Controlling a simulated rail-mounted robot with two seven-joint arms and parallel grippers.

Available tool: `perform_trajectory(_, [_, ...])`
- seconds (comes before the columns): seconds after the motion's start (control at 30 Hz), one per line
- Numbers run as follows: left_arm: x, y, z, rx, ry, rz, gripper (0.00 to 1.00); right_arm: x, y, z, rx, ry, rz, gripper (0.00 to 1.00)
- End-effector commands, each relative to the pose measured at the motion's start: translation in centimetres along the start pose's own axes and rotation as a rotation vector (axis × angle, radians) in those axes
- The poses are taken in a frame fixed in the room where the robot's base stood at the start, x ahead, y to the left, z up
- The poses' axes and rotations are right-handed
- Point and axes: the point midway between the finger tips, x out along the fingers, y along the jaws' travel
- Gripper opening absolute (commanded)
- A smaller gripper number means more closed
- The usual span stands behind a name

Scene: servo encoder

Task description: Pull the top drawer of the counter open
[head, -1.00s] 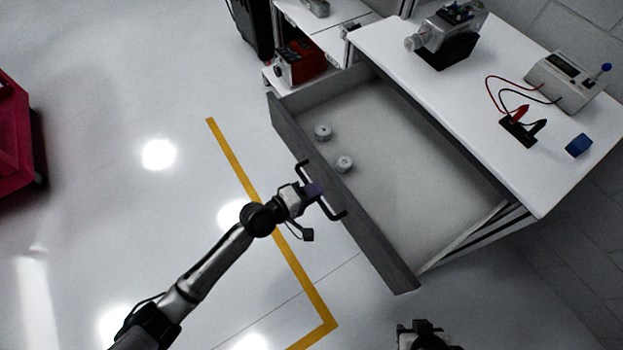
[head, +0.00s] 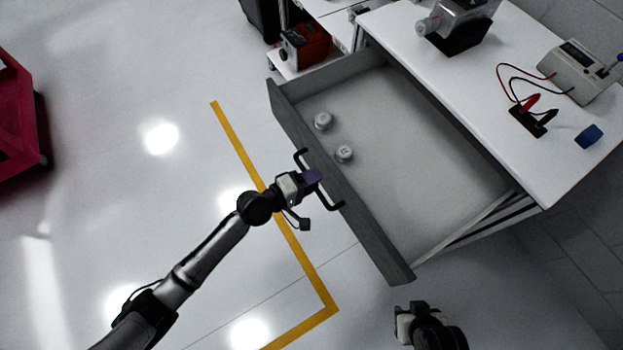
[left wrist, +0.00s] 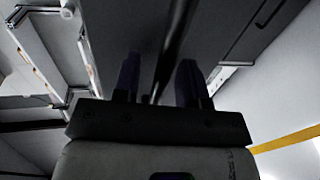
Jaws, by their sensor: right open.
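The counter (head: 520,165) stands at the right in the head view. Its top drawer (head: 430,160) is pulled far out, with its grey front panel facing the lower left. My left gripper (head: 313,177) is at the black bar handle (head: 335,206) on that panel. In the left wrist view, the handle bar (left wrist: 174,45) passes between the two fingers of the left gripper (left wrist: 160,80), which look closed around it; the exact contact is dark. My right gripper (head: 412,309) is open and empty at the bottom, below the drawer's near corner and apart from it.
Two small round grey parts (head: 323,121) (head: 344,154) lie in the drawer. A meter (head: 575,70), a black block with leads (head: 530,120), a blue piece (head: 589,136) and a machine (head: 460,25) stand on the counter. A red cart (head: 18,125) is far left.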

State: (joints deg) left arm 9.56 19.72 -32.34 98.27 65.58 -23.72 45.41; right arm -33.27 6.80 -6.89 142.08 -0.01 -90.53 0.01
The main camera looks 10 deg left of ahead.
Motion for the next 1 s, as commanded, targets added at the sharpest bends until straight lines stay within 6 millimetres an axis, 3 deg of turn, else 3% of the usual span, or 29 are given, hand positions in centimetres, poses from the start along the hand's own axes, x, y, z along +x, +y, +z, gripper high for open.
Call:
perform_trajectory(0.23, [-0.2, 0.0, 0.0, 0.0, 0.0, -0.001, 0.39, 0.0, 0.2, 0.0, -0.005, -0.001, 0.004, 0.43])
perform_trajectory(0.37, [-1.4, -0.1, 0.0, -0.001, 0.0, -0.003, 0.39, -0.3, 0.2, -0.1, -0.005, -0.001, 0.004, 0.43])
perform_trajectory(0.8, [-9.7, -0.1, 0.0, 0.0, 0.0, -0.003, 0.39, -0.8, 0.1, -0.3, -0.002, 0.0, 0.002, 0.43])
perform_trajectory(1.0, [-12.4, -0.2, 0.0, 0.001, 0.0, -0.003, 0.39, -0.7, 0.0, -0.2, 0.001, 0.001, -0.001, 0.43])
